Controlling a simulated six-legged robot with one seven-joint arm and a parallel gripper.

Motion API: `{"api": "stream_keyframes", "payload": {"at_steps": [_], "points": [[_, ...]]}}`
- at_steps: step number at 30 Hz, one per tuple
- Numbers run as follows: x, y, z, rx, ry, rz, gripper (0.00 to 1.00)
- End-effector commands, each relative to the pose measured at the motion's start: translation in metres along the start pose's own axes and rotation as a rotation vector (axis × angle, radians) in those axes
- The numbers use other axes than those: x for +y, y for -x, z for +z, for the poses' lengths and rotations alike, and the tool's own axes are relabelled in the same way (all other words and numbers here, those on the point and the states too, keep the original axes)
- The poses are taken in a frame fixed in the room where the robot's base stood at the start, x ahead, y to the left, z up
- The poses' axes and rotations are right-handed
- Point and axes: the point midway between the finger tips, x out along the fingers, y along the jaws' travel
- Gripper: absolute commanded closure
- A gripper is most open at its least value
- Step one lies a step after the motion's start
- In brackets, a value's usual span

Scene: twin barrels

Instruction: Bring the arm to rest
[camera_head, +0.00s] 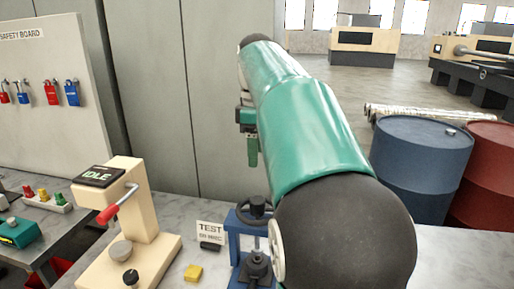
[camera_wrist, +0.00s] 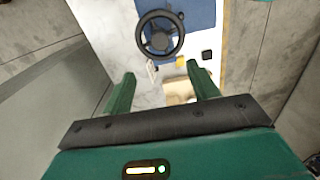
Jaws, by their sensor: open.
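My arm (camera_head: 310,130) is green with dark joints and rises across the middle of the head view. My gripper (camera_wrist: 160,70) is open and empty, with its two green fingers apart in the wrist view. In the head view only part of my gripper (camera_head: 250,140) shows left of the arm, pointing down above the workbench (camera_head: 445,265). It touches nothing that I can see. The rest of it is hidden behind the arm.
A blue press (camera_head: 240,245) with a black handwheel (camera_wrist: 160,32) stands below my gripper. A beige machine marked IDLE (camera_head: 140,225), a TEST sign (camera_head: 210,232) and a yellow block (camera_head: 193,273) are left of it. Blue (camera_head: 420,160) and red (camera_head: 487,175) barrels stand right.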

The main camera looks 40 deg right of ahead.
Motion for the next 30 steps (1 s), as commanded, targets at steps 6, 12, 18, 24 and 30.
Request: {"api": "stream_keyframes", "payload": {"at_steps": [6, 12, 18, 24, 30], "points": [[0.0, 0.0, 0.0, 0.0, 0.0, 0.0, 0.41], [0.0, 0.0, 0.0, 0.0, 0.0, 0.0, 0.41], [-0.006, -0.001, -0.002, 0.008, -0.013, 0.009, 0.41], [-0.046, -0.014, -0.014, 0.062, -0.117, 0.062, 0.41], [-0.101, -0.042, -0.026, 0.146, -0.264, 0.12, 0.41]]}}
